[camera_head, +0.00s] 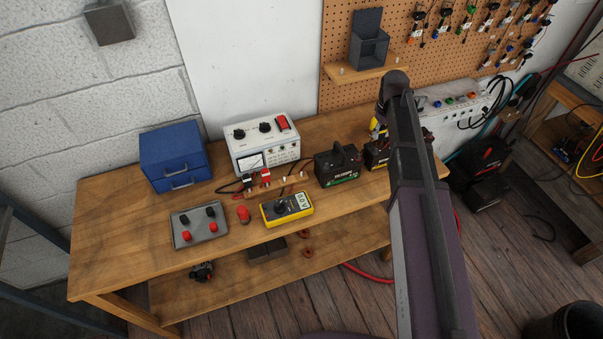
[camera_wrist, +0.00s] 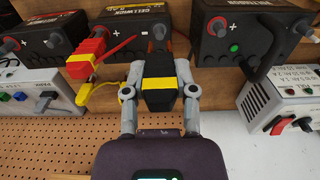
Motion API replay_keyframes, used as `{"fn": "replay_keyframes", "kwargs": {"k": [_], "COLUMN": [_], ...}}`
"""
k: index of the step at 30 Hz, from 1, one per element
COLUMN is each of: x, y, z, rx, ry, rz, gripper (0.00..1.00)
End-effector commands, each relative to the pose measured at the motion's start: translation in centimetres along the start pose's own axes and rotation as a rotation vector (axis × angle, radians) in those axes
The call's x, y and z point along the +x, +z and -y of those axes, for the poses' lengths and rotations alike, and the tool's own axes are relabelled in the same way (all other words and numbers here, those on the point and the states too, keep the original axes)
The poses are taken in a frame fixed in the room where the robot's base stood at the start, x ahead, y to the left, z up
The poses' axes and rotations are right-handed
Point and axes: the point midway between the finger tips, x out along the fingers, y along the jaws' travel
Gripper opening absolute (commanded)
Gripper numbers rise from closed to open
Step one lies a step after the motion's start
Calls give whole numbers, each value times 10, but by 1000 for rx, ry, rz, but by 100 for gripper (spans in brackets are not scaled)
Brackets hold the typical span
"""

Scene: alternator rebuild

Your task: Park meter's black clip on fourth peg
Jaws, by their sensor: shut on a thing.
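My gripper (camera_wrist: 158,92) is shut on a black and yellow clip (camera_wrist: 158,100) in the wrist view, in front of a dark battery (camera_wrist: 122,38) lettered CELLWICK. I cannot tell whether the clip touches that battery. A red and yellow clip (camera_wrist: 88,55) sits beside it to the left, by a red terminal knob. Red and yellow also show beside my arm in the head view (camera_head: 376,128). The yellow meter (camera_head: 287,207) lies near the bench's front edge. In the head view my arm hides the gripper and held clip. I cannot single out the fourth peg.
A battery with a green label (camera_head: 337,166) stands left of my arm. A white instrument (camera_head: 262,145), blue drawer box (camera_head: 172,155) and grey terminal plate (camera_head: 200,226) are on the bench (camera_head: 115,240). A pegboard (camera_head: 455,60) with several hanging leads is behind, with a small shelf (camera_head: 368,71).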

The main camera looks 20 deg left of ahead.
Motion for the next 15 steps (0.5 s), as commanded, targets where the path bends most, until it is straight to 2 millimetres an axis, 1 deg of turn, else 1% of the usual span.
{"fn": "replay_keyframes", "kwargs": {"k": [8,15], "x": [-17,-37], "y": [0,0], "z": [0,0], "rx": [0,0], "ry": [0,0], "rz": [0,0], "gripper": [13,13]}}
